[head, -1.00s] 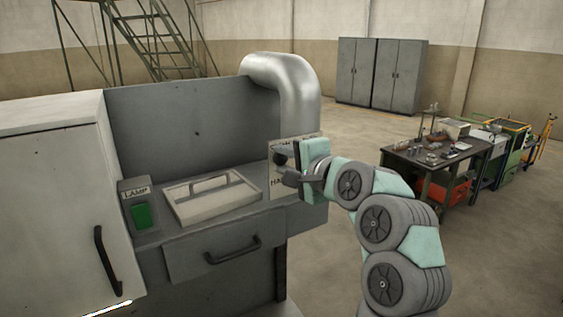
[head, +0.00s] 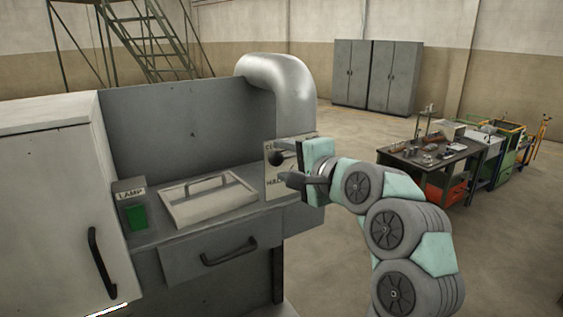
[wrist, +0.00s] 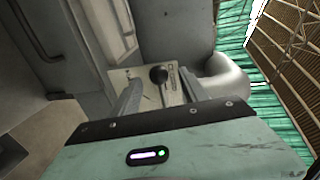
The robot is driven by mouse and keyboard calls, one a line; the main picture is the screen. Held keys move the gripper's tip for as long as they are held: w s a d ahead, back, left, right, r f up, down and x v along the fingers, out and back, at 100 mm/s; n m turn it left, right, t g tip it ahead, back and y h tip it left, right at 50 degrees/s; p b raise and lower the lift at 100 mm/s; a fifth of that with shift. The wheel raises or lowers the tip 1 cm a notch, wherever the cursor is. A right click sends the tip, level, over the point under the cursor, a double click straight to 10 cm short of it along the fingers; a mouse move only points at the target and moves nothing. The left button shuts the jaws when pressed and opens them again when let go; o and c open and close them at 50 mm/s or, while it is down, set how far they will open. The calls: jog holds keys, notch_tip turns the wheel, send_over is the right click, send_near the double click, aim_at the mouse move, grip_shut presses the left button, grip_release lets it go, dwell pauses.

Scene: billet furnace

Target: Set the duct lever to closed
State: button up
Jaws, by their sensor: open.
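The duct lever shows as a dark round knob (head: 276,158) in front of a pale label plate (head: 274,189) at the right end of the furnace counter. The plate's lettering is partly hidden; "HAL" can be read low on it. My gripper (head: 284,165) is open just right of the plate, its fingers pointing at the knob. In the wrist view the knob (wrist: 158,75) lies between the two finger lines of my gripper (wrist: 160,80), towards their tips. No grip on it shows. The lever's shaft and exact setting cannot be made out.
A silver duct (head: 283,85) bends down behind the plate. A lidded tray (head: 208,203) and a green lamp switch (head: 136,217) sit left on the counter, above a drawer handle (head: 229,252). A cluttered workbench (head: 428,155) stands at the right; floor between is clear.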

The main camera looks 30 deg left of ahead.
jog(key=b+v, duration=0.1)
jog(key=v, duration=0.7)
jog(key=shift+s+d, duration=0.15)
jog(key=shift+d, duration=0.25)
jog(key=shift+r, duration=0.15)
